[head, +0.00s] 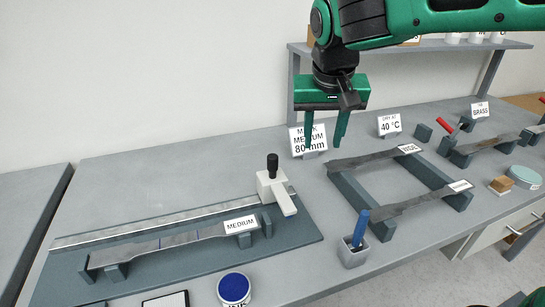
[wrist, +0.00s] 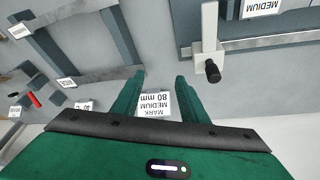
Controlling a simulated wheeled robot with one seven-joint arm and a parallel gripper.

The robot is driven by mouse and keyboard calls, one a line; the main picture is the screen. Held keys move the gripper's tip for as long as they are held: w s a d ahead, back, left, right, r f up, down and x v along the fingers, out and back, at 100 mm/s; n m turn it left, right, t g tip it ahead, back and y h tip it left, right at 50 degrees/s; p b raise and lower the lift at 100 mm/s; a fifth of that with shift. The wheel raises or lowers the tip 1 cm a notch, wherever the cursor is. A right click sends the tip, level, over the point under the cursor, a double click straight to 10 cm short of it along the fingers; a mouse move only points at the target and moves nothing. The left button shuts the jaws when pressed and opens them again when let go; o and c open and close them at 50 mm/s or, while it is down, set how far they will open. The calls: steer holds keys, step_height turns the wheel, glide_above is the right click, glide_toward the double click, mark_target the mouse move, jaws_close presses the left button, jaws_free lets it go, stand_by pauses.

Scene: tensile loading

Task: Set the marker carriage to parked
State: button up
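The marker carriage (head: 275,188) is a white block with a black upright knob (head: 272,165) and an arm reaching forward. It sits near the right end of the pale rail (head: 150,226), beside the specimen labelled MEDIUM (head: 200,235). The carriage (wrist: 209,38) and its knob (wrist: 212,73) also show in the wrist view. My gripper (head: 325,143) is open and empty, pointing down, above and to the right of the carriage in the head view. Its fingers (wrist: 160,82) are apart in the wrist view, with the carriage to their right. Nothing touches them.
A sign reading MARK MEDIUM 80 mm (head: 309,141) stands at the back near my gripper. A rack with two specimens (head: 375,157) lies to the right. A cup with a blue marker (head: 353,252) and a blue-topped pot (head: 234,288) stand at the front. A shelf (head: 440,46) is behind.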

steer(key=n, duration=0.1)
glide_toward(273, 155)
steer(key=d, duration=0.1)
steer(key=shift+t+y, duration=0.3)
steer(key=shift+y, duration=0.1)
steer(key=x, duration=1)
steer(key=shift+s+a+f, duration=0.15)
steer(key=shift+a+f, duration=0.05)
steer(key=shift+f, duration=0.2)
jaws_close()
